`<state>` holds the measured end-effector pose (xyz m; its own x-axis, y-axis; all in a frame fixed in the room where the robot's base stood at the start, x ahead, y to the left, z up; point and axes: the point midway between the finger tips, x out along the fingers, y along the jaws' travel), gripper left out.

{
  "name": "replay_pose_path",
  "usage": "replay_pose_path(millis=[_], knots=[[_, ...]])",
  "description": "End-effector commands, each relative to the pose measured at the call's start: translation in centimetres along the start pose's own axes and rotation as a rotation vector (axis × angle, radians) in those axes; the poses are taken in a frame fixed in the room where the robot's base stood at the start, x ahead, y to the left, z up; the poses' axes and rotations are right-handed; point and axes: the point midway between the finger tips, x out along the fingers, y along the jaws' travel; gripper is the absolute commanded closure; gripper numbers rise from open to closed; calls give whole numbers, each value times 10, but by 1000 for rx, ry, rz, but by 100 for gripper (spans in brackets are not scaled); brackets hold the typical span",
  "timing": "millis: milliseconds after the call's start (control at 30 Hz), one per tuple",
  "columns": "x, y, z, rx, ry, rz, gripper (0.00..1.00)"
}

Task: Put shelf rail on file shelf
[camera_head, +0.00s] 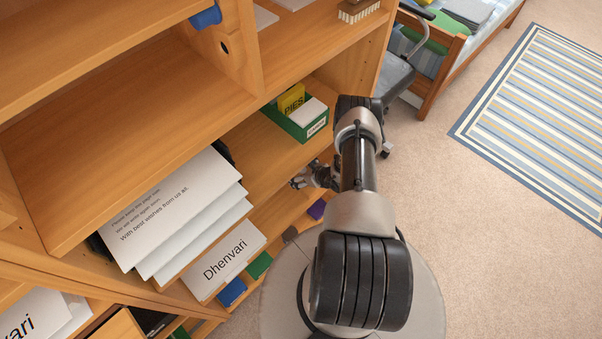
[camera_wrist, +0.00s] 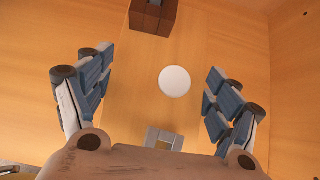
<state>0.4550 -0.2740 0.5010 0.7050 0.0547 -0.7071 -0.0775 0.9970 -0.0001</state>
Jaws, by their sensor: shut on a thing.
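My gripper (camera_head: 315,178) reaches into the wooden shelving at mid-height, below the green card box. In the wrist view its two blue-grey padded fingers (camera_wrist: 158,92) stand wide apart, shut on a pale wooden piece, apparently the shelf rail (camera_wrist: 140,105). A round white disc (camera_wrist: 174,82) shows on or over this wood. Its wood colour blends with the boards behind, so its ends and full shape are unclear; in the head view I cannot make it out. The file shelf appears to be the wooden shelving unit (camera_head: 110,155); which board is meant I cannot tell.
A green card box (camera_head: 300,124) stands above the gripper. A brown block (camera_wrist: 153,15) and a small grey block (camera_wrist: 164,139) show in the wrist view.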

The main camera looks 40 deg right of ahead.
Motion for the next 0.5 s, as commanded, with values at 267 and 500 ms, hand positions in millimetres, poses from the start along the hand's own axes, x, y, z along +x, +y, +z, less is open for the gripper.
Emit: replay_pose_path(millis=[267, 500], knots=[[2, 0, -2, 0, 0, 0, 9], [2, 0, -2, 0, 0, 0, 0]])
